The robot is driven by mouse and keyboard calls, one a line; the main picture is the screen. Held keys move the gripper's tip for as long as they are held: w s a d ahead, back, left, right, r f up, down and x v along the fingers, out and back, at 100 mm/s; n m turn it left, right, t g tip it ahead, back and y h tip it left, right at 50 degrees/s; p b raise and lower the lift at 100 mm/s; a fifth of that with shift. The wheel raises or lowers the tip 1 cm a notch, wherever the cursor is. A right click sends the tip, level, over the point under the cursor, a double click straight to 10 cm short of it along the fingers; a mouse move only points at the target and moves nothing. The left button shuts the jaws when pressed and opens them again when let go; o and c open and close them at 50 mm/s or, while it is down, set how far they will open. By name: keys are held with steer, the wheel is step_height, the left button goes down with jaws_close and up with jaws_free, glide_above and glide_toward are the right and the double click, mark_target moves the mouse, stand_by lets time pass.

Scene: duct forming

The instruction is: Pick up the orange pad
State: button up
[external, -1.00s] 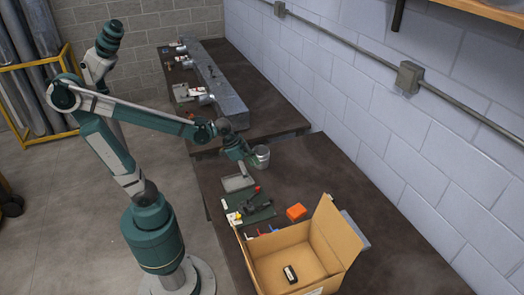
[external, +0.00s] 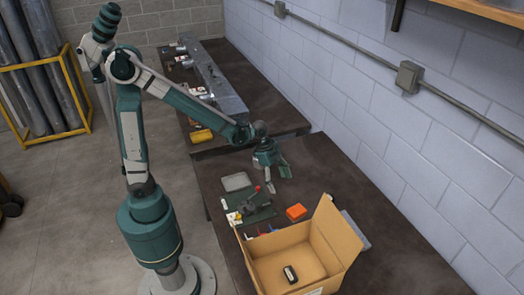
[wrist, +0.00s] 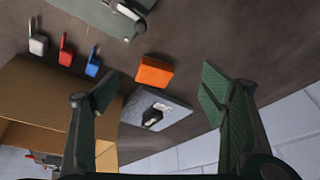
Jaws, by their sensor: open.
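The orange pad (external: 296,211) lies flat on the dark bench, just beyond the cardboard box. In the wrist view the orange pad (wrist: 154,70) appears between my fingers, a little left of the middle. My gripper (external: 273,173) is above the bench, up and left of the pad in the external view, with its fingers pointing down. In the wrist view my gripper (wrist: 161,76) is open wide and empty, with both green finger pads in sight. The pad is apart from the fingers, and nothing covers it.
A grey flat piece (wrist: 177,116) lies close by. The wall runs along the right; bare bench lies beyond the pad.

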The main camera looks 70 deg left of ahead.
mark_target(297, 210)
steer(key=w+d+f+m+p, duration=0.1)
steer(key=d+f, duration=0.1)
steer(key=w+d+f+m+g+p, duration=0.1)
steer(key=w+d+f, duration=0.1)
steer(key=w+d+f+m+p, duration=0.2)
steer(key=d, duration=0.1)
steer(key=shift+w+f+g+h, duration=0.15)
steer(key=shift+g+h, duration=0.25)
steer(key=shift+d+f, duration=0.1)
steer(key=shift+f, duration=0.05)
steer(key=shift+x, duration=1.2)
steer(key=shift+b+x, duration=0.35)
steer(key=shift+x, duration=2.25)
steer(key=shift+d, duration=0.15)
